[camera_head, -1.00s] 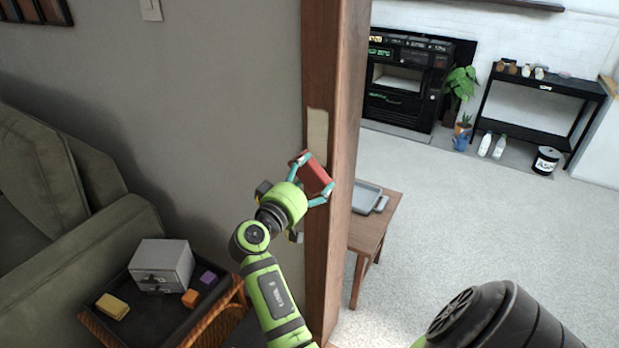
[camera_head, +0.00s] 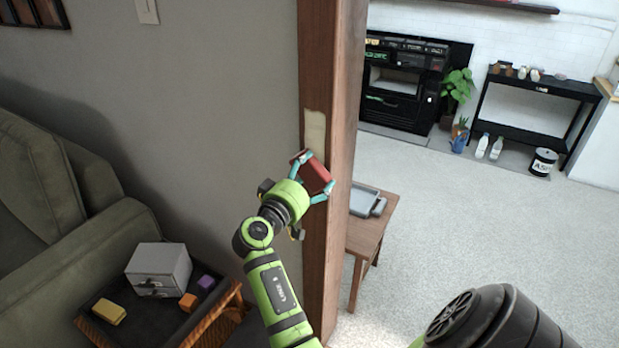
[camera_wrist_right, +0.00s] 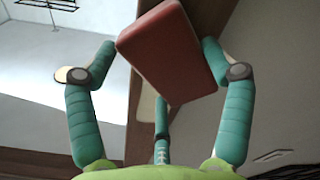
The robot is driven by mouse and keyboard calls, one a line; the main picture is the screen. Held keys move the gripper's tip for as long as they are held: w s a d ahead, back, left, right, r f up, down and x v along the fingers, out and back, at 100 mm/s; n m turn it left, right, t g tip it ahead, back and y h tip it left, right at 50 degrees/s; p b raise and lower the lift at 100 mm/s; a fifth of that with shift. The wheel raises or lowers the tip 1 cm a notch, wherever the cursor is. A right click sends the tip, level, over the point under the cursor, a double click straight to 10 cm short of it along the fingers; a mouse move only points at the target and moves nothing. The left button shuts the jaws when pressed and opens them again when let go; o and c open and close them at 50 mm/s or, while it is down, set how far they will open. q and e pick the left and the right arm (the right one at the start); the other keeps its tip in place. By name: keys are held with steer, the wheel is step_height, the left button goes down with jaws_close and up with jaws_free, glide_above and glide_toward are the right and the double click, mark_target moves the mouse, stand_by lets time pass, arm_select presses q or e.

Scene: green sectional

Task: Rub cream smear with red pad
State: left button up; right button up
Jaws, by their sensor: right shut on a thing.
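The cream smear (camera_head: 314,130) is a pale upright patch on the near face of the brown wooden post (camera_head: 328,60). My right gripper (camera_head: 313,174) is shut on the red pad (camera_head: 318,178), just below the smear in the head view. The pad is tilted; I cannot tell whether it touches the post. My left gripper is not in view.
A tray table (camera_head: 148,325) at lower left holds a grey drawer box (camera_head: 160,262), a yellow block (camera_head: 109,312), an orange block (camera_head: 188,302) and a purple block (camera_head: 206,282). A green sofa (camera_head: 50,235) stands left. A wooden side table (camera_head: 368,232) stands right of the post.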

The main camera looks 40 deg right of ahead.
mark_target(321, 110)
steer(key=shift+d, duration=0.1)
steer(key=shift+r+p, duration=4.4)
steer(key=shift+r, duration=3)
steer(key=shift+f+b, duration=0.15)
steer(key=shift+b, duration=0.15)
step_height(321, 110, down, 15)
steer(key=b, duration=1.4)
steer(key=shift+r, duration=0.2)
steer(key=shift+d+r, duration=0.1)
